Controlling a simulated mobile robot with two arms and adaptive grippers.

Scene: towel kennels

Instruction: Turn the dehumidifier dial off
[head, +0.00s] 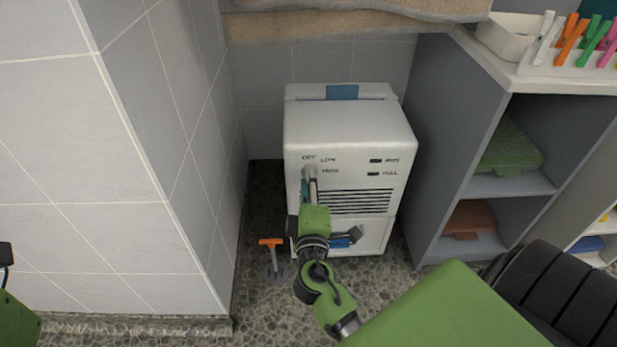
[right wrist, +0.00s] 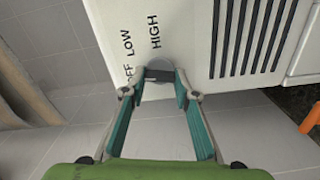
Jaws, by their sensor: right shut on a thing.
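The white dehumidifier (head: 350,130) stands on the floor between a tiled wall and a grey shelf unit. Its round grey dial (head: 310,171) is at the upper left of the front, beside the OFF, LOW and HIGH labels. My right gripper (head: 309,182) reaches up to the dial, its fingers shut on it. In the right wrist view the dial (right wrist: 161,65) shows a dark grip bar between the fingertips (right wrist: 158,80). The fingers partly hide it, and I cannot tell which label it points to. My left gripper is not clearly in view; only arm parts show at the left edge.
The tiled wall corner (head: 170,150) is close on the left. An orange-handled tool (head: 271,244) stands on the pebbled floor beside the dehumidifier. The grey shelf unit (head: 450,150) is close on the right. A towel-covered ledge (head: 350,22) hangs above.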

